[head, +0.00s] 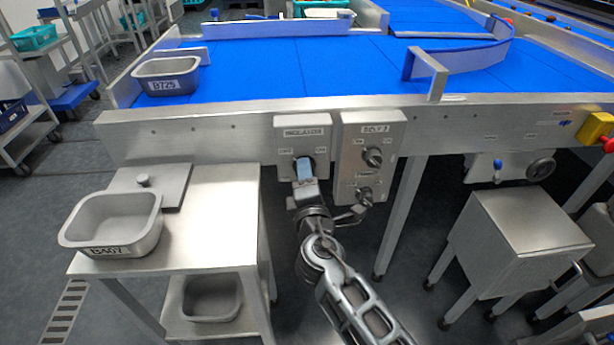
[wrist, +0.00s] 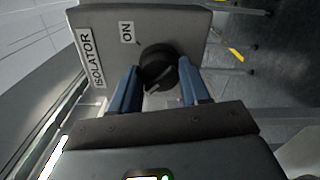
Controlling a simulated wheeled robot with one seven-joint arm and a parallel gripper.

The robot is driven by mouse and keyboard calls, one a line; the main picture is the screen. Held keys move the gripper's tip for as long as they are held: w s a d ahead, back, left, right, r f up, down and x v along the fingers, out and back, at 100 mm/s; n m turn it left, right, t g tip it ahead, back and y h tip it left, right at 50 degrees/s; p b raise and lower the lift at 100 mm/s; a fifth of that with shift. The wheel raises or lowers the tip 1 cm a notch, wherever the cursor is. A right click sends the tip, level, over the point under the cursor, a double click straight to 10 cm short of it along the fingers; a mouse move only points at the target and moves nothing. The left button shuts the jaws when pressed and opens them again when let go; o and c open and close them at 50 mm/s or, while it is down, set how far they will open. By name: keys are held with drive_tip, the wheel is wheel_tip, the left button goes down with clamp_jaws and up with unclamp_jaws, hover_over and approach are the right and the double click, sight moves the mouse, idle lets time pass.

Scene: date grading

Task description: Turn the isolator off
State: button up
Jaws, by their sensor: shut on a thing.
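The isolator is a grey box (head: 290,135) on the front rail of the conveyor, with a label plate on top. In the wrist view its box face (wrist: 180,25) carries the words ISOLATOR and ON. Its black rotary knob (wrist: 158,68) sits between the two blue fingers of my gripper (wrist: 155,90). My gripper is shut on the knob, one finger at each side. In the head view my gripper (head: 304,170) reaches up to the box and covers most of the knob. The knob's exact pointing direction is hard to tell.
A second control box (head: 370,130) with knobs sits just right of the isolator. A steel table (head: 215,200) with a tray (head: 112,222) stands at the left. A steel cabinet (head: 515,230) stands at the right. A blue conveyor belt (head: 270,70) runs behind.

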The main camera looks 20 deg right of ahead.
drive_tip(key=o, duration=1.1)
drive_tip(key=shift+c, duration=0.2)
drive_tip(key=v, duration=0.8)
drive_tip(key=s+f+m+g+y+p, duration=0.1)
drive_tip(key=s+m+y+p, duration=0.2)
drive_tip(key=s, duration=0.9)
drive_tip(key=s+f+m+g+y+p, duration=0.15)
drive_tip(key=s+m, duration=0.25)
drive_tip(key=s, duration=0.9)
drive_tip(key=s+d+r+m+y+p, duration=0.1)
drive_tip(key=s+d+r+m+p, duration=0.1)
drive_tip(key=s+r+m, duration=0.7)
drive_tip(key=s+r+p, duration=0.1)
drive_tip(key=s+r, duration=0.6)
drive_tip(key=shift+s+d+r+m, duration=0.25)
drive_tip(key=shift+s+r+m, duration=0.05)
drive_tip(key=shift+r+m, duration=0.1)
